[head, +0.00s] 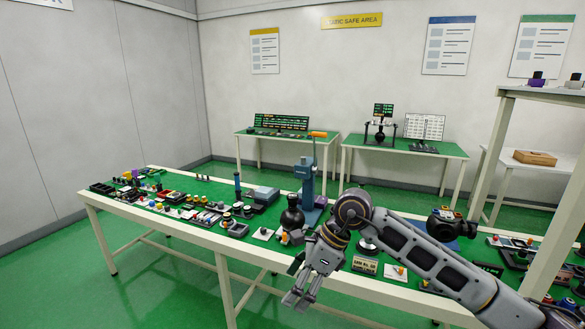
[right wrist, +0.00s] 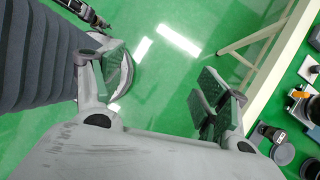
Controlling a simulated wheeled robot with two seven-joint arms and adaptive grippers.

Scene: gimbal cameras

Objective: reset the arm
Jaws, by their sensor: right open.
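My right arm (head: 420,250) comes in from the lower right in the head view and reaches out over the front edge of the green-topped workbench (head: 150,205). My right gripper (head: 297,297) hangs at its end, pointing down in front of the bench edge. In the right wrist view the right gripper (right wrist: 160,85) is open, with its two fingers well apart and only green floor between them. It holds nothing. My left gripper is not in the head view.
The bench carries many small parts, a dark round gimbal piece (head: 292,218) and a blue press (head: 308,185) with an orange handle. A white shelf frame (head: 490,150) stands at the right. Green floor (head: 150,290) is clear in front. Two tables stand at the back wall.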

